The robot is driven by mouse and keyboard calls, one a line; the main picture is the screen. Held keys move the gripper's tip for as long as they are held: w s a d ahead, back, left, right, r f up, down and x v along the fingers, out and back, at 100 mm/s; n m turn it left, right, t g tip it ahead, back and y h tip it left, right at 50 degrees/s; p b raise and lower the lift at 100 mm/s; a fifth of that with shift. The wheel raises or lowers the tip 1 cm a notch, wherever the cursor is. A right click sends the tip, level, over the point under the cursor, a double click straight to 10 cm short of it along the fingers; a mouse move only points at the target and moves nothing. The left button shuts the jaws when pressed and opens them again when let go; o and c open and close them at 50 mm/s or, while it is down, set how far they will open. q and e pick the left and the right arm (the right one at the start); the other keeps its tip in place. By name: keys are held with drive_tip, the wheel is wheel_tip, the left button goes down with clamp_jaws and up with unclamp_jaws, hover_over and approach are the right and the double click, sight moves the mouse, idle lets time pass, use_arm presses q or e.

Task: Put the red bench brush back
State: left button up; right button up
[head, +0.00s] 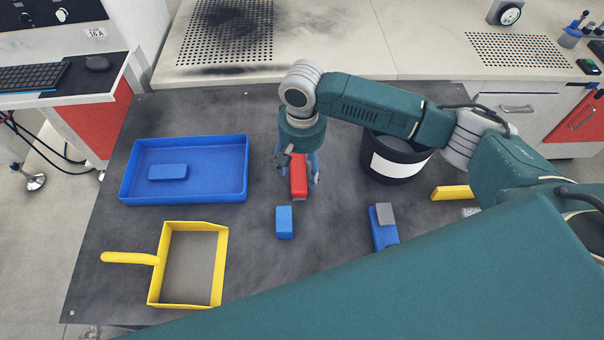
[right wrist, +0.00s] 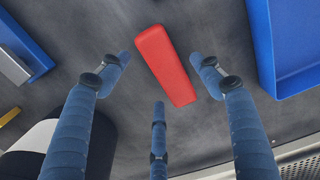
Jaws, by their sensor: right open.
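A plain red bar-shaped piece (head: 298,182), the only red loose object and so the bench brush, lies on the dark mat; no bristles show. In the right wrist view the red brush (right wrist: 167,66) lies slanted, in front of the open fingers. My right gripper (head: 298,180) points down over the brush. In the right wrist view its three blue fingers (right wrist: 160,68) are spread, with gaps to the brush on both sides. In the head view the gripper hides the brush's far end. My left gripper is not in view.
A blue tray (head: 185,201) holding a blue block (head: 168,172) lies left. A yellow dustpan (head: 155,270) lies front left. A blue block (head: 284,222) and a blue-and-grey piece (head: 383,235) lie in front. A black bin (head: 385,178) and a yellow block (head: 452,192) stand right.

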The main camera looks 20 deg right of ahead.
sight(302, 175)
wheel_tip(302, 175, up, 8)
drive_tip(key=shift+f, duration=0.15)
idle(0.6)
